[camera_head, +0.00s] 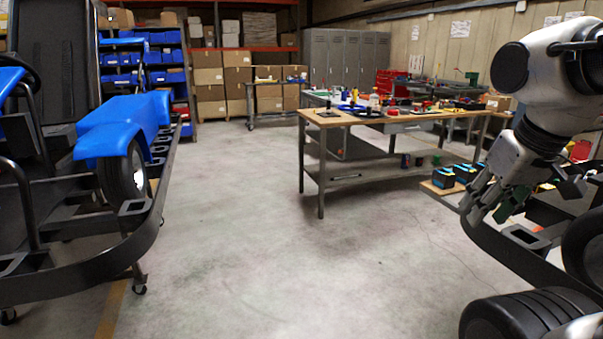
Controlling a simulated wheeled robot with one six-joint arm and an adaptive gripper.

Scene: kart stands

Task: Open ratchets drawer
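No drawer marked for ratchets can be made out. A closed grey drawer (405,127) hangs under the wooden top of the workbench (335,120) in the middle distance. A red tool cabinet (391,83) shows farther back; its drawers are too small to tell apart. My gripper (490,214) points down at the right of the picture, well nearer to me than the workbench and apart from both. Its fingers look spread, with nothing seen between them.
A kart with blue bodywork (125,124) stands on a black frame at the left. Another kart's black bumper and tyre (515,315) are close at the right, below my arm. Blue-and-black boxes (443,177) sit near my gripper. The concrete floor (245,230) between is clear.

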